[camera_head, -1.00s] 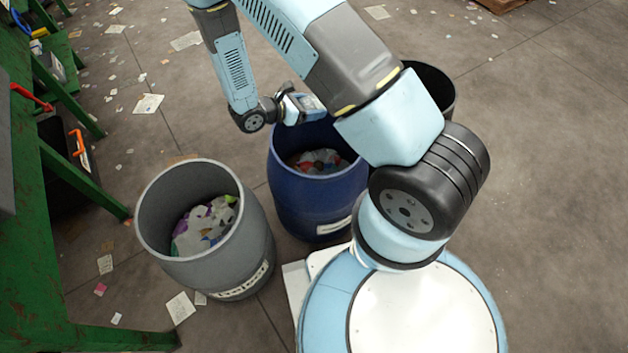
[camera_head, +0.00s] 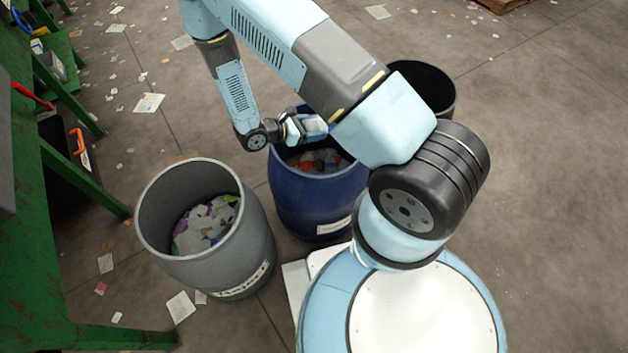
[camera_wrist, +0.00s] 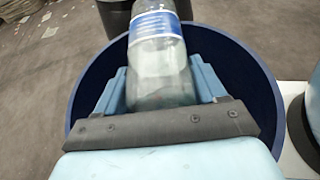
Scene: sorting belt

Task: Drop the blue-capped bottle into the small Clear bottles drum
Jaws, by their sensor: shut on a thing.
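My gripper (camera_wrist: 160,85) is shut on a clear bottle (camera_wrist: 160,65) with a blue and white label in the wrist view. The bottle's far end runs out of the top of that view, so its cap is not visible. In the head view my gripper (camera_head: 310,128) is over the blue drum (camera_head: 315,207), near its far rim. That drum holds mixed waste and has a white label too small to read. The wrist view shows the blue drum's rim (camera_wrist: 262,75) around and below the bottle.
A grey drum (camera_head: 165,235) with waste and a white label stands to the left. A black drum (camera_head: 432,85) stands behind my arm. A green frame (camera_head: 35,260) runs along the left edge. Litter lies on the floor.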

